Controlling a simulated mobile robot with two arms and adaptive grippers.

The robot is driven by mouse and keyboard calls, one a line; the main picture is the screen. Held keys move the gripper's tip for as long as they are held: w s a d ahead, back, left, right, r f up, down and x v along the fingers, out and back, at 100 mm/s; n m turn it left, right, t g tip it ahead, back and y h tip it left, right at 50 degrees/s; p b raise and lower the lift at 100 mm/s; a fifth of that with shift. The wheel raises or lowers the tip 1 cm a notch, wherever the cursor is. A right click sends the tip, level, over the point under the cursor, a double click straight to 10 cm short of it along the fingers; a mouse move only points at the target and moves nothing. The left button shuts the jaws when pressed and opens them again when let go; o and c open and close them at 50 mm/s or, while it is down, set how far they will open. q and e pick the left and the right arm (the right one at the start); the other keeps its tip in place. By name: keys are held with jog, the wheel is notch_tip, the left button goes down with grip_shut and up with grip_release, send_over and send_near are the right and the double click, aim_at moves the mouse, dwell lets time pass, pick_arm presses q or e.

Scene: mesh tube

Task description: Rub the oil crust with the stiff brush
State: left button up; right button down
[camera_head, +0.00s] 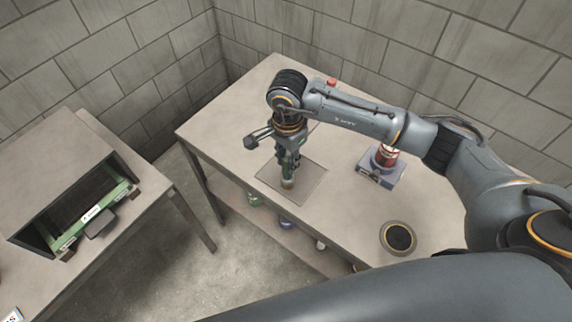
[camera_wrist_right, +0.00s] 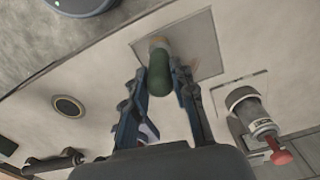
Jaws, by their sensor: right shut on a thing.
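My right gripper (camera_head: 288,160) points down over the table, shut on the green handle of the stiff brush (camera_wrist_right: 160,75). In the wrist view the handle sits between the two fingers (camera_wrist_right: 172,92), with the pale bristle end (camera_wrist_right: 158,42) beyond it. In the head view the brush's lower end (camera_head: 288,183) is at or just above a square plate (camera_head: 308,188) on the table; I cannot tell if they touch. The plate also shows in the wrist view (camera_wrist_right: 202,45). I cannot make out the oil crust. My left gripper is out of view.
A round dish with a dark middle (camera_head: 398,238) lies on the table (camera_head: 340,225) at front right. A blue-grey block with a red-topped device (camera_head: 380,170) stands right of the plate. Items sit on the lower shelf. A side table (camera_head: 150,190) holds a dark, green-fronted box (camera_head: 95,212).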

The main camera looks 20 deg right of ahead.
jog(key=shift+w+d+r, duration=0.1)
jog(key=shift+r, duration=0.85)
jog(key=shift+r+p, duration=0.75)
jog(key=shift+r, duration=0.7)
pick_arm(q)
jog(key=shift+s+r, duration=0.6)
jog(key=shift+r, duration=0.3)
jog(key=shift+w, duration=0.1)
